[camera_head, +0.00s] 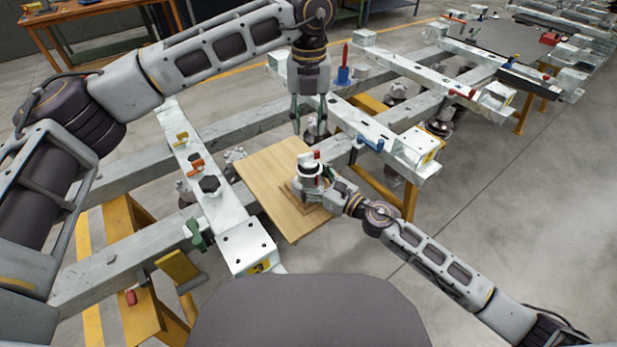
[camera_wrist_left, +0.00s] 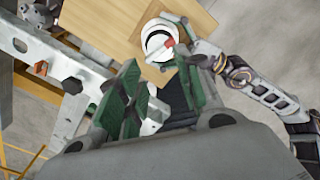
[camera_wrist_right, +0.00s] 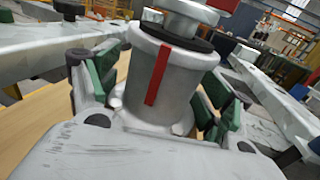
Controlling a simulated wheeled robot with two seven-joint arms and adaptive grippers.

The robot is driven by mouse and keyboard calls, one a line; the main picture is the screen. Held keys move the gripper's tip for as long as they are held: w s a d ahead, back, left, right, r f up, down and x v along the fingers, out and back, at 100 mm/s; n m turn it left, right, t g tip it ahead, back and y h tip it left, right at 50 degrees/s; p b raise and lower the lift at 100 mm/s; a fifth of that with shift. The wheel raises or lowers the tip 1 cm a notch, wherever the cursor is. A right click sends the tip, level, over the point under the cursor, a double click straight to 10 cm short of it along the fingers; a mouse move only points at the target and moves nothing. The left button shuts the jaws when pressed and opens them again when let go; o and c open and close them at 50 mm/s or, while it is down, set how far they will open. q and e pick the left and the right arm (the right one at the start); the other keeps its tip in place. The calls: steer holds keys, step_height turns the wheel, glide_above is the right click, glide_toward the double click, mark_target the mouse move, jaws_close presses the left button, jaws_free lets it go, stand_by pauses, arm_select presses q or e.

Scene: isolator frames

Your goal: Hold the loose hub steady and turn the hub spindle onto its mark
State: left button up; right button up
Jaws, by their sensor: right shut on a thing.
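The loose hub (camera_head: 310,180) is a short grey cylinder on a wooden board (camera_head: 265,165). A red vertical stripe (camera_wrist_right: 157,75) runs down its side in the right wrist view. The hub spindle (camera_wrist_right: 185,18) rises from its top above a black collar, with a red piece (camera_wrist_right: 222,5) on it. That red piece also shows in the left wrist view (camera_wrist_left: 169,43). My right gripper (camera_head: 314,192) is shut on the hub, green pads on either side. My left gripper (camera_head: 311,126) is open and empty, pointing down above and behind the hub. Whether the spindle lines up with the stripe is unclear.
A pale steel beam (camera_head: 205,185) with clamps and a black knob stands left of the board. Another beam (camera_head: 375,130) with a blue clamp lies behind and right. A blue holder with a red rod (camera_head: 343,72) stands beyond. Open floor lies at the right.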

arm_select(q)
steer(key=shift+c, duration=0.6)
steer(key=s+f+n+g+h, duration=0.45)
steer(key=s+h, duration=0.35)
steer(key=s, duration=0.2)
steer(key=w+a+f+n+t+h, duration=0.1)
steer(key=w+a+n+t+h, duration=0.1)
steer(key=n, duration=0.7)
steer(key=w+a+n+t+h, duration=0.2)
steer(key=w+a+n+t, duration=0.2)
steer(key=a+n+t, duration=0.3)
steer(key=shift+a+f+n+h, duration=0.35)
steer(key=shift+a+n, duration=0.35)
steer(key=shift+n, duration=0.25)
steer(key=shift+w+d+f, duration=0.1)
steer(key=shift+d+f, duration=0.05)
steer(key=shift+d, duration=0.1)
